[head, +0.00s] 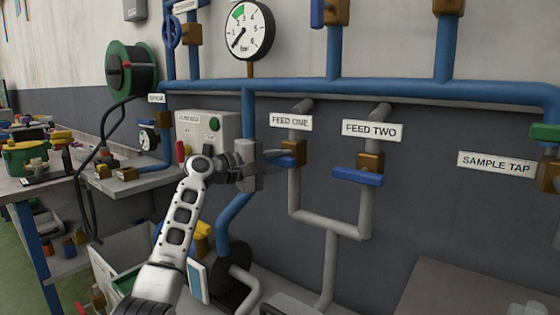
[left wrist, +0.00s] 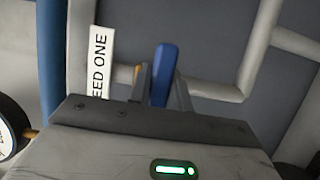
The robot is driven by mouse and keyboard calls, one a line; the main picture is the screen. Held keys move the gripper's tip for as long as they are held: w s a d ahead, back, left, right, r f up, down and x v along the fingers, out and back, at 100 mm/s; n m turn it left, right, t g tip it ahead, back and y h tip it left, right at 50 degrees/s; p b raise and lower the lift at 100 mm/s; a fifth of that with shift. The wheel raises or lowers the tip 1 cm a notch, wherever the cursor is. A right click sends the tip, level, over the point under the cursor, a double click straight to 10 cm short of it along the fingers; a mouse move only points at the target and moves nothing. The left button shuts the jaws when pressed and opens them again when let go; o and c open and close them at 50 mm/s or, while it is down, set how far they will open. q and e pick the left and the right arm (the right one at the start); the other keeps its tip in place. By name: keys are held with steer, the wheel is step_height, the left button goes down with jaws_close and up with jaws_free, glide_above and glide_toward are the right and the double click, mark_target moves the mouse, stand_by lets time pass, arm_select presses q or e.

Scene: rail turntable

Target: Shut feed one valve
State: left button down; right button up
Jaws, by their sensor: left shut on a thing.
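The feed one valve has a brass body (head: 295,151) on a grey pipe under the FEED ONE label (head: 291,122). Its blue handle (head: 286,161) is partly hidden by my left gripper (head: 276,158), which reaches in from the left. In the left wrist view the blue handle (left wrist: 163,75) stands between the two fingers of my left gripper (left wrist: 160,92), which is shut on it. The FEED ONE label (left wrist: 101,62) shows beside it there. The handle's exact angle to the pipe is hard to tell. My right gripper is out of view.
The feed two valve (head: 371,163), with a blue handle lying crosswise to its pipe, is close on the right. A SAMPLE TAP label (head: 496,164) is farther right. A blue pipe (head: 400,87) runs above, with a pressure gauge (head: 249,30). A control box (head: 208,130) stands behind my left arm.

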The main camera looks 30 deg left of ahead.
arm_select(q)
steer(key=shift+f, duration=0.1)
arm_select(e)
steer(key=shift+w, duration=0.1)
arm_select(q)
steer(key=c, duration=1.3)
jaws_free()
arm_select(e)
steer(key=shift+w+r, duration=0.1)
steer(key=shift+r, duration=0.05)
arm_select(q)
steer(key=shift+b+v, duration=1.25)
steer(key=shift+v, duration=6.75)
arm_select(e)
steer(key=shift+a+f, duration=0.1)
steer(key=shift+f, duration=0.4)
